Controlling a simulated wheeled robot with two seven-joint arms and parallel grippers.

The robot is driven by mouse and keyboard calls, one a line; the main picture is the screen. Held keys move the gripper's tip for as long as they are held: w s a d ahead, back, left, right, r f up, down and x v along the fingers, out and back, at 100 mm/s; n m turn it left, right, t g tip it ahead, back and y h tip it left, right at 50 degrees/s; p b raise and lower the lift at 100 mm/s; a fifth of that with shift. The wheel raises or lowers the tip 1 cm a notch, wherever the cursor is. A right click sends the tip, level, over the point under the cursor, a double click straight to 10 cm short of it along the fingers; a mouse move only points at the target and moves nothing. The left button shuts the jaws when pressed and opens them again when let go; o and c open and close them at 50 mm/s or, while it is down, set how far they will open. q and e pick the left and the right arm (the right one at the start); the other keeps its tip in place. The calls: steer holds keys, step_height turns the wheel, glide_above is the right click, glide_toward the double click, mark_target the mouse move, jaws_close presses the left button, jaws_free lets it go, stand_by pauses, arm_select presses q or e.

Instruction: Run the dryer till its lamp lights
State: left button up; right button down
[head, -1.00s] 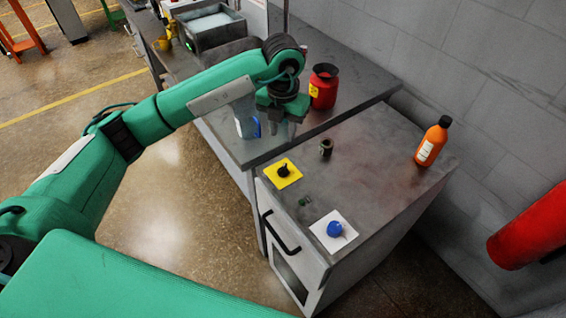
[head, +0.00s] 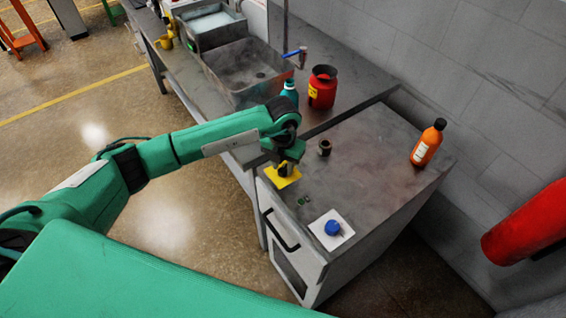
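The dryer looks to be the grey cabinet (head: 375,180) with a dark front handle (head: 280,231) and a window in its front. On its top are a yellow plate (head: 285,181), a white plate (head: 343,239) with a blue knob (head: 333,228), and small dark green parts (head: 303,201) between them. I cannot tell whether any of these is a lamp or is lit. My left gripper (head: 285,169) points down at the yellow plate and hides the black knob there. Whether its fingers touch or grip the knob is not clear. My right gripper is not in view.
A short dark cylinder (head: 325,147) and an orange bottle (head: 427,143) stand on the cabinet. A red container (head: 322,87), a teal bottle (head: 289,92) and a sink (head: 247,73) are on the adjoining bench. A red cylinder (head: 525,226) is at the right.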

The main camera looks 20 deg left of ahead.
arm_select(q)
jaws_close()
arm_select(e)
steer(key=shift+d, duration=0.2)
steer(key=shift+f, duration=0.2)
arm_select(q)
steer(key=shift+f+m+b, duration=0.15)
steer(key=shift+m+b, duration=0.45)
steer(key=shift+b, duration=0.45)
steer(key=m+b, duration=0.5)
steer(key=b, duration=0.1)
steer(key=shift+f+b, duration=0.15)
steer(key=shift+b, duration=0.25)
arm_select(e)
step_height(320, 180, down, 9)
arm_select(q)
steer(key=m+b, duration=0.4)
steer(key=shift+b, duration=0.4)
steer(key=shift+r+m+b, duration=0.25)
steer(key=shift+m+b, duration=0.35)
steer(key=shift+r+m+b, duration=0.1)
steer(key=shift+m+b, duration=0.2)
steer(key=shift+m, duration=0.1)
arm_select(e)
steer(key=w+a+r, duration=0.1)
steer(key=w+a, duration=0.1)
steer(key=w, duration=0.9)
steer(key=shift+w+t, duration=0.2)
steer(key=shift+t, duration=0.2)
